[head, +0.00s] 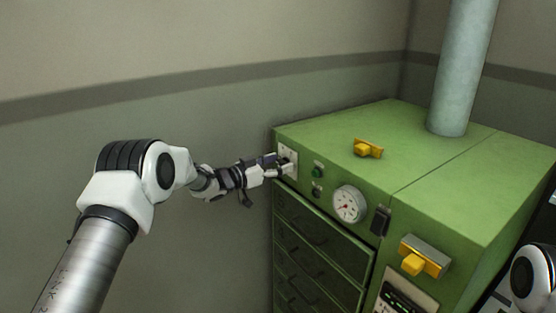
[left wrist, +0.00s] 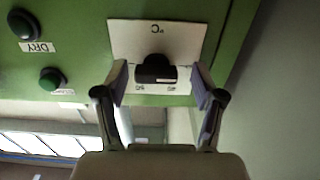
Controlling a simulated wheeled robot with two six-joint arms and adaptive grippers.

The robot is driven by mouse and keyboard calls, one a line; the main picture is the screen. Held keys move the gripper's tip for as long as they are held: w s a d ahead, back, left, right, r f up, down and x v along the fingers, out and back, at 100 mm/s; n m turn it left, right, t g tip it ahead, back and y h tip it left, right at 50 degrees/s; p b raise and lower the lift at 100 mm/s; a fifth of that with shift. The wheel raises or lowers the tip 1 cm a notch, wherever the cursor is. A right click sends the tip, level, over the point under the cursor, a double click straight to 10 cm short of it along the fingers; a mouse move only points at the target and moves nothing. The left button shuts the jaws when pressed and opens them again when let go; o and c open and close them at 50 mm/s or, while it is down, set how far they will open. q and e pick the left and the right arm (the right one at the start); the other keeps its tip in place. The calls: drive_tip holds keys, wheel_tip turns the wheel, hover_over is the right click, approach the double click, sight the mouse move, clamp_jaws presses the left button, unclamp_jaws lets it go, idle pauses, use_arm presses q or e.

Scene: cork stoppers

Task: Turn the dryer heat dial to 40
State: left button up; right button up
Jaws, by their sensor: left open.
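The heat dial is a black knob (left wrist: 155,70) on a white plate marked °C (left wrist: 185,35), which appears upside down in the left wrist view. In the head view the white plate (head: 289,152) is at the left end of the green dryer's (head: 330,150) front, and the knob is mostly hidden by my gripper. My left gripper (left wrist: 158,82) is open, with one finger on each side of the knob. Small gaps seem to show between fingers and knob; I cannot tell whether they touch. The plate's numbers are too blurred to read. My right gripper is not in view.
A green button (head: 317,172) and a black knob labelled DRY (left wrist: 25,24) sit beside the dial. A round gauge (head: 348,203) is further right. Drawers (head: 315,235) lie below. A grey wall stands behind.

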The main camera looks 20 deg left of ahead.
use_arm(q)
drive_tip(key=shift+s+d+r, duration=0.2)
drive_tip(key=shift+s+r, duration=0.05)
drive_tip(key=shift+s, duration=0.1)
drive_tip(key=shift+w+a+f, duration=0.1)
drive_tip(key=shift+w+f, duration=0.05)
drive_tip(key=c, duration=1.1)
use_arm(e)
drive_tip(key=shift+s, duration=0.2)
use_arm(q)
drive_tip(key=shift+c, duration=0.2)
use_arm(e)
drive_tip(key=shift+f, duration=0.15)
use_arm(q)
drive_tip(key=shift+f+m+b, duration=0.2)
drive_tip(key=shift+m+b, duration=0.4)
drive_tip(key=shift+b, duration=0.35)
drive_tip(key=shift+m+b, duration=5.3)
drive_tip(key=shift+b, duration=0.5)
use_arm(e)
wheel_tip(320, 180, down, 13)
use_arm(q)
drive_tip(key=shift+r, duration=0.1)
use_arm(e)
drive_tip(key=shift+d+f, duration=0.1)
